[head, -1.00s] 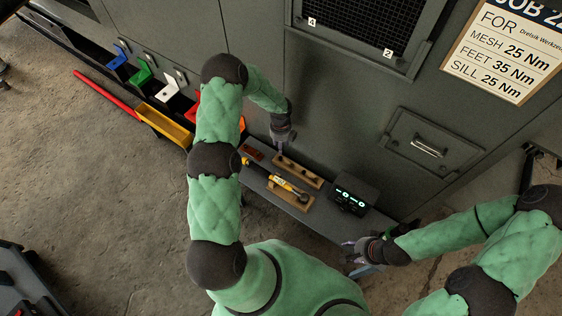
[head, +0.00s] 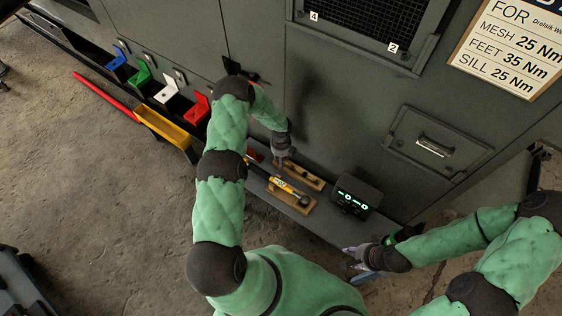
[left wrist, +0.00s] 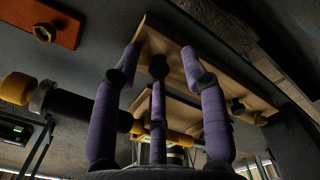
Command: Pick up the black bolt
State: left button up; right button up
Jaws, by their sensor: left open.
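A light wooden block (head: 308,178) lies on the grey shelf and carries small dark bolts. In the left wrist view the block (left wrist: 214,92) shows a dark bolt (left wrist: 237,106) and a brass-toned piece near its right end. A dark round shape sits between the fingers; I cannot tell whether it is a bolt head or a finger joint. My left gripper (head: 282,161) is at the block's left end in the head view. Its purple fingers (left wrist: 158,62) are spread and hold nothing visible. My right gripper (head: 352,255) hangs near the shelf's right end; its finger opening is unclear.
A yellow-and-black wrench (head: 284,188) lies in front of the block on a wooden rest. A black box with lit displays (head: 353,198) stands to the right. A reddish plate (left wrist: 40,22) with a brass nut is left of the block. The grey cabinet wall rises directly behind.

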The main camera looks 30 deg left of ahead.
pick_arm(q)
grip_shut()
dwell(0.4)
jog(key=shift+r+p, duration=0.35)
jog(key=shift+r, duration=0.25)
notch_tip(320, 180, up, 2)
jog(key=shift+w+r+p, duration=0.1)
jog(key=shift+r+p, duration=0.05)
jog(key=shift+p, duration=0.45)
jog(key=s+d+r+p, duration=0.2)
jog(key=s+r+p, duration=0.3)
jog(key=s+r, duration=0.7)
jog(key=shift+s+d+r, duration=0.25)
jog(key=shift+s+d, duration=0.05)
jog(key=shift+s, duration=0.65)
